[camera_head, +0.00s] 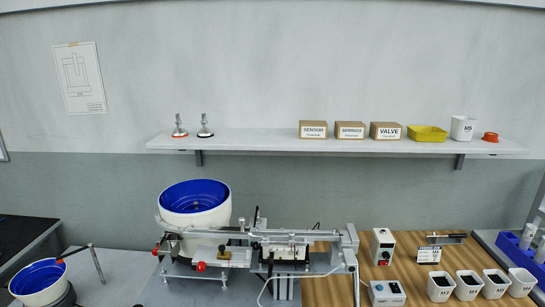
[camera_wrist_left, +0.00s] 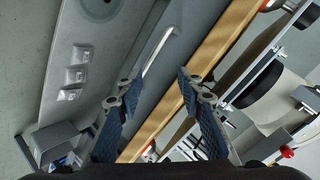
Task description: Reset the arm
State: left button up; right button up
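My left gripper (camera_wrist_left: 155,88) shows only in the left wrist view. Its two blue-padded fingers are spread apart with nothing between them. Neither of my arms shows in the head view, and my right gripper is in no view. The gantry machine (camera_head: 300,237) stands on the bench in the head view, with a horizontal rail and a red knob (camera_head: 201,266) at its left. Behind the fingers, the left wrist view shows a tilted scene with a wooden edge (camera_wrist_left: 222,40) and part of a machine with a red knob (camera_wrist_left: 287,152).
A white bowl feeder with blue inside (camera_head: 195,195) stands behind the gantry, and another (camera_head: 38,278) at lower left. A shelf (camera_head: 250,142) holds boxes and bins. Control boxes (camera_head: 382,246) and white cups (camera_head: 467,284) sit on the wooden bench at right.

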pick_arm(q)
jog(key=s+f+n+g, duration=0.4)
jog(key=s+f+g, duration=0.2)
jog(key=s+f, duration=1.3)
jog(key=s+f+n+g, duration=0.1)
jog(key=s+f, duration=0.3)
jog(key=s, duration=0.3)
jog(key=s+a+f+n+g, duration=0.1)
jog(key=s+f+n+g, duration=0.1)
jog(key=s+f, duration=0.2)
jog(key=s+a+f+n+g, duration=0.1)
jog(key=s+f, duration=0.3)
jog(key=s, duration=0.6)
jog(key=shift+s+a+f+n+g, duration=0.15)
jog(key=shift+s+a+n+g, duration=0.05)
jog(key=shift+s+n+g, duration=0.25)
